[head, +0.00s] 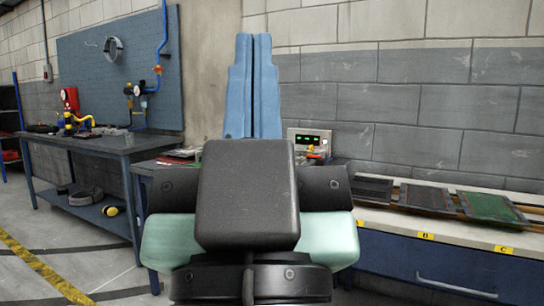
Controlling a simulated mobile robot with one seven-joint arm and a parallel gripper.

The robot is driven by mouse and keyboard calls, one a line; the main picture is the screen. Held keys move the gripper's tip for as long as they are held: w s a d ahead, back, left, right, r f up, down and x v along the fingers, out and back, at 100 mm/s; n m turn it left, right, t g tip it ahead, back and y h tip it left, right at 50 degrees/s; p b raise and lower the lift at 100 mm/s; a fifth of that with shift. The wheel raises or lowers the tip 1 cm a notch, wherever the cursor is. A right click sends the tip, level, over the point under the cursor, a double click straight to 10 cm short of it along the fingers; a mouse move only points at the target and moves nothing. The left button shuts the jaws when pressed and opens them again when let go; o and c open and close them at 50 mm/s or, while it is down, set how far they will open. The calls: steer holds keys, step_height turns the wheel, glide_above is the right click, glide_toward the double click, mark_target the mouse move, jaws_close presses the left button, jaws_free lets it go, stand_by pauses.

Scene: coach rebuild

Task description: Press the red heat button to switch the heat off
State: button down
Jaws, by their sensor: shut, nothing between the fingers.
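My gripper (254,40) stands in the middle of the head view, its two stepped blue fingers pointing up and pressed together along a dark seam. They hold nothing. Just right of the fingers and beyond my wrist, a small pale control box (295,133) shows a dark display with green marks. Small red and yellow-orange parts (316,154) show at its lower front. I cannot tell which of these, if any, is the red heat button. My dark wrist block hides what is directly behind it. In the picture, the fingers are apart from the box.
A bench (425,283) on the right has a pale top with dark panels (424,196) and a green panel (490,207). A dark table (100,145) on the left carries red, yellow and blue fittings. Open floor (30,215) lies at lower left.

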step_height(320, 180, up, 30)
steer(key=p, duration=2.7)
steer(key=shift+f, duration=0.15)
steer(key=shift+w, duration=0.1)
